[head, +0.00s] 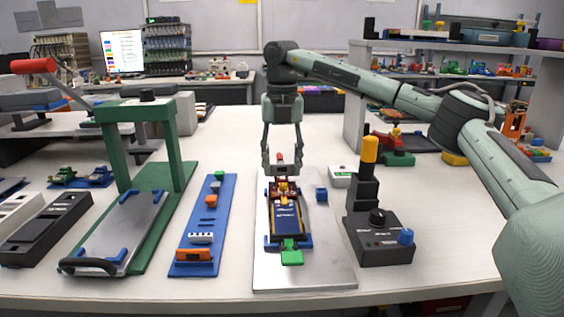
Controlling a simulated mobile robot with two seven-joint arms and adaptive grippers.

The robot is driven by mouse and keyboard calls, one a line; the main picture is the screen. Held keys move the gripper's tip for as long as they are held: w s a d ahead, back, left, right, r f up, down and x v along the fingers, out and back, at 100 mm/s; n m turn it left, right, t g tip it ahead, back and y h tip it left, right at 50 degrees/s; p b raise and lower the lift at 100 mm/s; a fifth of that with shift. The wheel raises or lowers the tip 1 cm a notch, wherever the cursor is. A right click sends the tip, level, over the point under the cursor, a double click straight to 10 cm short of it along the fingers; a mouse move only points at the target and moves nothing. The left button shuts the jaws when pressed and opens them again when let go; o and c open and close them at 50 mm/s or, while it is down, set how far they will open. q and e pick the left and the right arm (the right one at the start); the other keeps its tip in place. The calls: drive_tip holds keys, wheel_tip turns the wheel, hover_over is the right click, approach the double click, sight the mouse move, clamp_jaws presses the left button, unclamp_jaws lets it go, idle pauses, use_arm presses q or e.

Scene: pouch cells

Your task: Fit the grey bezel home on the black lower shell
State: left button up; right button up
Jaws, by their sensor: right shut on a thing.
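The black lower shell (288,222) lies on a bare metal plate, between blue corner stops and a green clamp at its near end. A dark blue part with a red and yellow end shows in it. My right gripper (282,168) points straight down over the far end of the shell. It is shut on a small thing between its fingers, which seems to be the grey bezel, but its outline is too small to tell. Whether that thing touches the shell is unclear. My left gripper is not in view.
A black control box (380,240) with a yellow-topped post stands right of the metal plate (330,272). A blue strip (190,262) with small parts lies to the left, beyond it a green press frame (185,145). A small blue block (321,194) sits beside the shell.

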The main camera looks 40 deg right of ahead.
sight(282, 165)
drive_tip(key=shift+f, duration=0.95)
drive_tip(key=o, duration=0.8)
drive_tip(key=shift+o, duration=0.2)
wheel_tip(282, 165, up, 12)
idle(0.4)
